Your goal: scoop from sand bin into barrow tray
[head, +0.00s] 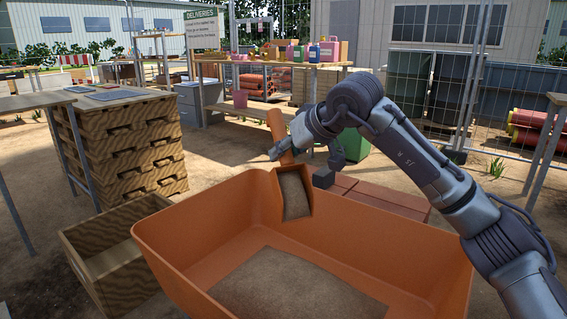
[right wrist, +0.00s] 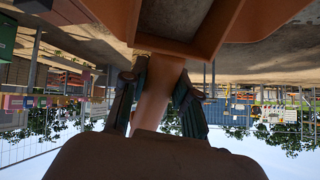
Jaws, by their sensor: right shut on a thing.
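An orange scoop (head: 278,180) holds brown sand (head: 295,195) in its pan. Its handle points up, and its pan is tilted down at the far rim of a large orange tub (head: 185,247). A flat patch of sand (head: 290,285) covers the tub's floor; I cannot tell whether this tub is the sand bin or the barrow tray. My right gripper (head: 300,150) is shut on the scoop's handle. In the right wrist view, the handle (right wrist: 157,95) stands between the two fingers, with the pan's edges above. My left gripper is not in view.
A wooden box (head: 85,268) stands left of the tub, below stacked wooden pallets (head: 130,150). Reddish blocks (head: 390,198) lie behind the tub. A table with bottles (head: 310,66) and wire fencing are farther back. Open sandy ground lies between.

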